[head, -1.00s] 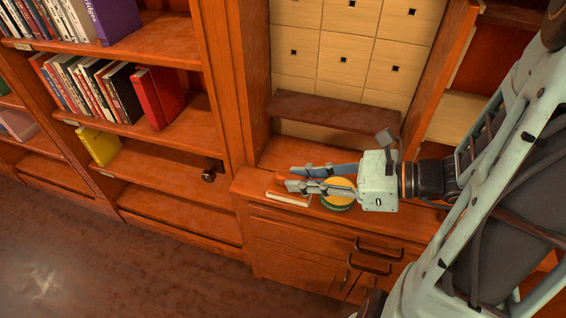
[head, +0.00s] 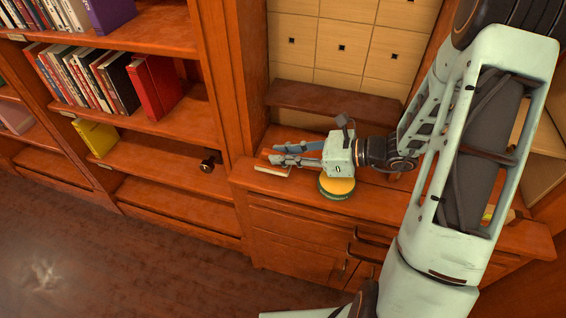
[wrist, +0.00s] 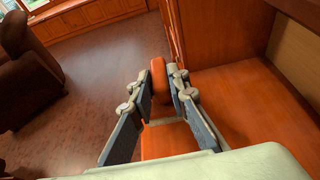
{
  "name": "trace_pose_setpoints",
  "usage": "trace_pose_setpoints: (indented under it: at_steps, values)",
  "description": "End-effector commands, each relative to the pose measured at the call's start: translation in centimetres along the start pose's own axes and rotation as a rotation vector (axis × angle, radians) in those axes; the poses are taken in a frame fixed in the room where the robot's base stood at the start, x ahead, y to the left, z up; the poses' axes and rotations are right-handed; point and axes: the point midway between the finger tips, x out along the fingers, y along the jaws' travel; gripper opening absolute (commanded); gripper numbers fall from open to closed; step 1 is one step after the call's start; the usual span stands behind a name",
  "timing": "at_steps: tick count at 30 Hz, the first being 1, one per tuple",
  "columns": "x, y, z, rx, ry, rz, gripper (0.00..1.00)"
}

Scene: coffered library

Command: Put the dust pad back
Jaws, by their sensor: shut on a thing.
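The dust pad (head: 270,168) shows in the head view as a flat block with an orange top and a pale lower edge, at the left end of the cabinet top. My gripper (head: 274,155) is shut on it, with the fingers pointing left and partly covering it. In the wrist view an orange-red rounded part of the pad (wrist: 158,76) stands between the two fingertips. I cannot tell whether the pad touches the cabinet top.
A round tin (head: 337,187) with a yellow top and green side stands below my wrist on the cabinet top (head: 300,197). A dark raised ledge (head: 335,106) runs behind. Bookshelves (head: 165,118) stand at left; a brown armchair (wrist: 25,70) shows in the wrist view.

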Motion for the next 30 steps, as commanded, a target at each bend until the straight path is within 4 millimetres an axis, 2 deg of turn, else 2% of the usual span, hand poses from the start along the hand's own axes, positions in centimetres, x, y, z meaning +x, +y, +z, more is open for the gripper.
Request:
trace_pose_setpoints:
  at_steps: [3, 6, 18, 19, 23, 30]
  values:
    - [0.8, 0.0, -2.0, 0.006, 0.000, 0.002, 0.00]
    - [1.1, -0.1, -3.0, 0.003, 0.000, 0.001, 0.00]
    - [1.3, -0.1, -3.5, 0.001, 0.000, 0.000, 0.00]
    - [1.2, -0.1, -3.3, 0.000, 0.001, 0.000, 0.19]
    - [1.2, -0.1, -3.3, 0.001, 0.001, 0.000, 0.33]
    - [1.2, -0.1, -3.3, 0.001, 0.001, 0.000, 0.33]
